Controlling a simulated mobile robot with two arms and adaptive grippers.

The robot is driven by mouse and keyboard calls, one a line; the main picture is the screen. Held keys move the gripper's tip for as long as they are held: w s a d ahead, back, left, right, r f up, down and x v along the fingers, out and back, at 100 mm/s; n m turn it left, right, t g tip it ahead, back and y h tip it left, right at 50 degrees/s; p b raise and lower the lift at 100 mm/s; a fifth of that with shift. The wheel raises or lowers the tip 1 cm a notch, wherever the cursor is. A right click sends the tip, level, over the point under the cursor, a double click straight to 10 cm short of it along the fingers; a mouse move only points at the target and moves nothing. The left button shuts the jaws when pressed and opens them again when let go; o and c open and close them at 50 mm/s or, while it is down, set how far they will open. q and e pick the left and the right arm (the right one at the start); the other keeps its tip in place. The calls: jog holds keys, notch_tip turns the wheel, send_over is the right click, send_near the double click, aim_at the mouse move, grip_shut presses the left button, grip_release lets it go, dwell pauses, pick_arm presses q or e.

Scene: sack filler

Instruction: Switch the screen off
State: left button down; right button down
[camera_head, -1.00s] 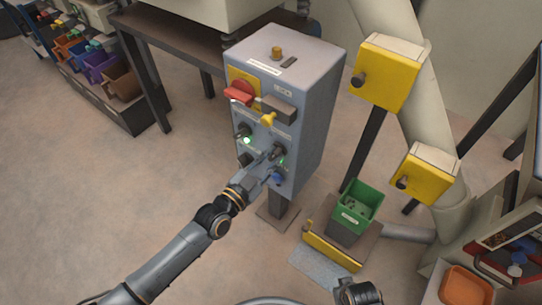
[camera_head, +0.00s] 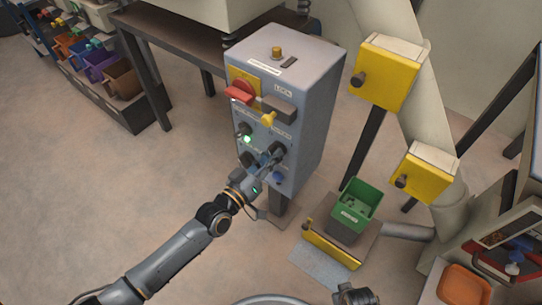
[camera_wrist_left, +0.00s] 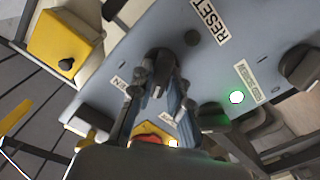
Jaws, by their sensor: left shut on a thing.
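The grey control box (camera_head: 303,128) stands in the middle of the head view, its front full of knobs, lamps and labels. My left gripper (camera_head: 269,160) is at a black knob (camera_head: 279,149) on the right of this front. In the left wrist view its two fingers (camera_wrist_left: 158,92) sit on either side of a black knob (camera_wrist_left: 160,62) and are shut on it. Small labels flank that knob; I cannot read them surely. A lit green lamp (camera_wrist_left: 236,97) and a "RESET" label (camera_wrist_left: 209,21) are nearby. My right gripper (camera_head: 357,295) shows only in part at the bottom edge.
A red switch (camera_head: 239,92) and a yellow-handled knob (camera_head: 268,118) stick out above the gripper. A green bin (camera_head: 356,207) and yellow boxes (camera_head: 385,75) stand to the right. The floor at left is open.

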pick_arm(q)
jog(key=shift+n, duration=1.1)
jog(key=c, duration=1.3)
grip_release()
jog(key=v, duration=1.2)
